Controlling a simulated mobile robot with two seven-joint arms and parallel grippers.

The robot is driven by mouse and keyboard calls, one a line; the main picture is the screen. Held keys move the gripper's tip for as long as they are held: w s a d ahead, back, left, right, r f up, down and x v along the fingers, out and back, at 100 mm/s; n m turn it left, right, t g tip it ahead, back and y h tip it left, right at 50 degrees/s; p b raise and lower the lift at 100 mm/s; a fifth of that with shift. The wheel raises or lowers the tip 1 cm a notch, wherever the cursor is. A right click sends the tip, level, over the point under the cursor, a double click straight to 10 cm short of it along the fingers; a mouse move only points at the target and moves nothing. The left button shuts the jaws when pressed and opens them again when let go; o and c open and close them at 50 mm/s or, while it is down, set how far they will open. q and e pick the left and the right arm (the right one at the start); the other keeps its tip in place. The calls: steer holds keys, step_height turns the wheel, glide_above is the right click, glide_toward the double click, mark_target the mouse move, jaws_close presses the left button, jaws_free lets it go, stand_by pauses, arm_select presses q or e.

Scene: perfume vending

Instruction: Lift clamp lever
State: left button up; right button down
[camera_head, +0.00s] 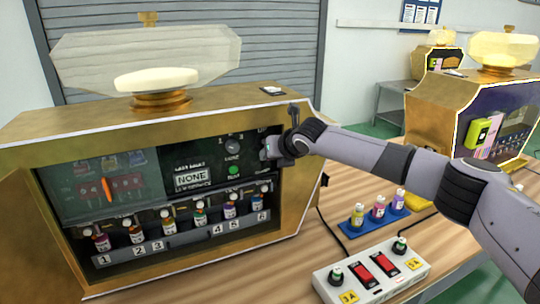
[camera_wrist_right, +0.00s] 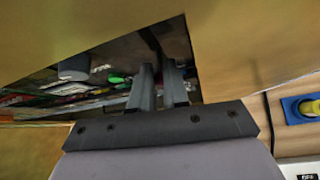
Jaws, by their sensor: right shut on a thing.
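The gold vending machine (camera_head: 150,119) stands on the wooden table with its dark front panel facing me. My right gripper (camera_head: 268,149) reaches into the right end of that panel, beside the dial and the green button. In the right wrist view, its two fingers (camera_wrist_right: 163,84) are close together inside the machine's opening. They are shut on a thin dark part, the clamp lever (camera_wrist_right: 150,42), which is mostly hidden; its exact tilt cannot be told. In the head view my gripper and arm cover the lever. My left gripper is not in view.
Several small bottles (camera_head: 200,213) stand in the numbered slots below the panel. A blue tray (camera_head: 352,228) with coloured bottles and a white switch box (camera_head: 345,273) with red switches sit on the table at right. A second gold machine (camera_head: 432,107) stands behind my right arm.

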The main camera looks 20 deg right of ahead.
steer(key=c, duration=1.3)
jaws_free()
steer(key=shift+o, duration=0.2)
steer(key=shift+s, duration=0.1)
steer(key=v, duration=0.7)
steer(key=shift+b, duration=0.35)
